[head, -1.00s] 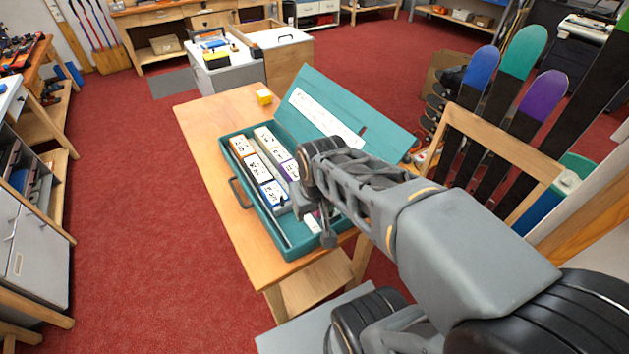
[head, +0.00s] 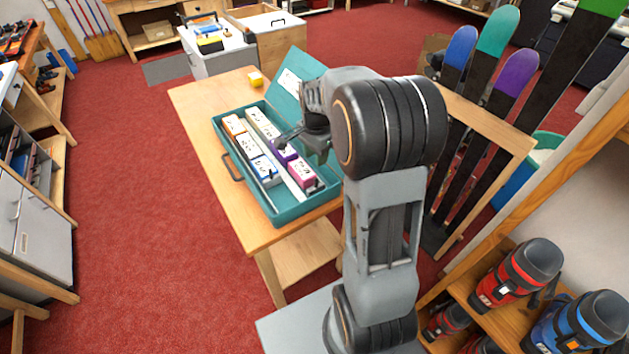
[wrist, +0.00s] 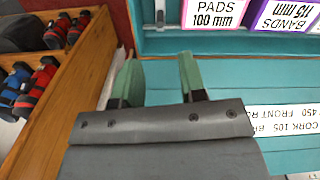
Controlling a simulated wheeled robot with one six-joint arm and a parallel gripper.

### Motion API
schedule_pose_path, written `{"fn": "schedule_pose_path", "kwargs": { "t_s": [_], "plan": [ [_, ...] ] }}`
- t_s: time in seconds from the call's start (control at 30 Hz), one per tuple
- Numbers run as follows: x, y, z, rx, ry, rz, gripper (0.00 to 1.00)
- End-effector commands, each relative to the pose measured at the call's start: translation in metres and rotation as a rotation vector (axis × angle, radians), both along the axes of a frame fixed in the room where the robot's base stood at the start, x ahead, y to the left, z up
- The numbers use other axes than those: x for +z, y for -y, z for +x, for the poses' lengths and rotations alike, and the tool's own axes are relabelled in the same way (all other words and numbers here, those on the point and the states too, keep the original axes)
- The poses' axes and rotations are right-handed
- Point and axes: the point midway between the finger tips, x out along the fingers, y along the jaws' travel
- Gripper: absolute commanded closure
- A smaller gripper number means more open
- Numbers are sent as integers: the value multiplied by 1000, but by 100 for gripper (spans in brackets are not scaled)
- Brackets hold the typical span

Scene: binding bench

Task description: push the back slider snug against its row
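The teal case (head: 222,165) lies open on a wooden bench and holds two rows of labelled boxes. The back row ends in a purple box (head: 287,153) and a pink box (head: 302,173); both also show at the top of the wrist view. A long grey strip (head: 283,173) runs between the rows; I cannot tell whether it is a slider or a divider. My gripper (wrist: 157,80) is over the case's back side and open lid. Its two green-padded fingers are apart, with nothing between them.
The case lid (head: 289,88) leans open at the back. A small yellow box (head: 255,79) sits at the bench's far end. A wooden rack with skis (head: 500,120) stands to the right. Boots (head: 520,275) fill a shelf at the lower right.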

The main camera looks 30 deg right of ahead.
Motion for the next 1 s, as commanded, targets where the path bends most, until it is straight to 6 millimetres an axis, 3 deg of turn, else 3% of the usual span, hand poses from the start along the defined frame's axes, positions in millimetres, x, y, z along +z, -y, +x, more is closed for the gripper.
{"fn": "schedule_pose_path", "kwargs": {
  "t_s": [0.2, 0.5, 0.7, 1.0],
  "plan": [
    [-45, 1, -1, -1, -6, 2, 62],
    [-91, 2, -1, -2, -4, 1, 62],
    [-106, 2, -1, -2, -1, 0, 62],
    [-110, 2, -1, -2, 0, 0, 62]
  ]
}}
